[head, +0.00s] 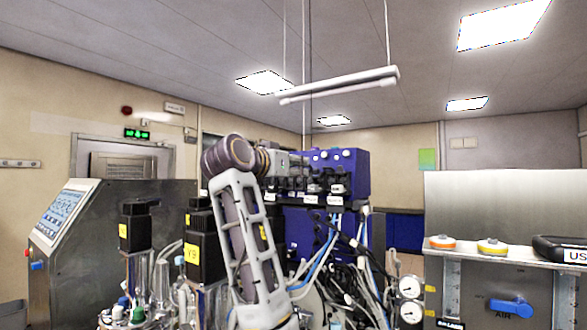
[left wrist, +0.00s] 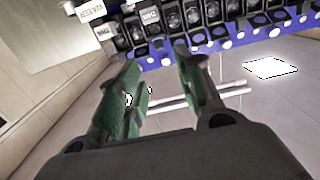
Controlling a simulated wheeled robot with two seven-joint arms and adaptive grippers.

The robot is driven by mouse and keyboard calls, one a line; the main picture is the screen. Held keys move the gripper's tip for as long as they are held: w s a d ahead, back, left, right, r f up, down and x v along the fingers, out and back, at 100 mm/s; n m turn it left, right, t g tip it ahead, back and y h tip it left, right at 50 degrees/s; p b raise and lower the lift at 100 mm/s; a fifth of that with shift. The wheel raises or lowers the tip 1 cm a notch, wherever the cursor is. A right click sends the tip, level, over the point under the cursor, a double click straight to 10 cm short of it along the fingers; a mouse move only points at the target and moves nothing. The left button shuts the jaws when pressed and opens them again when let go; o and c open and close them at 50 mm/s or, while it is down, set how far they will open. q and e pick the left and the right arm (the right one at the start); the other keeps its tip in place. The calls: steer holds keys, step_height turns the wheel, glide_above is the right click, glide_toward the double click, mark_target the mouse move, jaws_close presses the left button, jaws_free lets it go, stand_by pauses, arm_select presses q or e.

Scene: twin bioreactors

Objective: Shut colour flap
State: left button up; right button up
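A blue pump unit (head: 350,165) stands in the middle of the head view, with a row of dark pump heads and white labels along its front. I cannot tell which part is the colour flap, or whether it is open. My left gripper (head: 296,161) is raised in front of the unit's left part and hides some of it. In the left wrist view, its green-padded fingers (left wrist: 158,62) are apart with nothing between them, pointing at the row of black pump heads (left wrist: 170,18). I cannot tell whether a fingertip touches the row. My right gripper is not in view.
A steel console with a screen (head: 62,215) stands at left. Black motors (head: 135,228) and tubing crowd the space below my arm. Cables (head: 335,255) hang below the pump unit. A steel cabinet (head: 500,290) with a blue valve handle is at right. A lamp (head: 340,85) hangs above.

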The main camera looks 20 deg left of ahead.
arm_select(q)
steer(key=s+r+t, duration=0.1)
steer(key=s+r, duration=0.3)
steer(key=r, duration=0.3)
steer(key=s+r+t, duration=0.1)
steer(key=s+r, duration=0.2)
steer(key=r, duration=0.5)
steer(key=g, duration=0.6)
glide_toward(316, 169)
steer(key=shift+y, duration=0.4)
steer(key=v, duration=0.4)
steer(key=shift+d+r, duration=0.15)
steer(key=shift+r, duration=0.15)
steer(key=shift+w+f+p, duration=0.1)
steer(key=shift+w+p, duration=0.25)
steer(key=p+x, duration=0.3)
steer(key=x, duration=1)
steer(key=shift+w+d+f+p, duration=0.1)
steer(key=shift+f+p, duration=0.05)
steer(key=shift+p, duration=0.25)
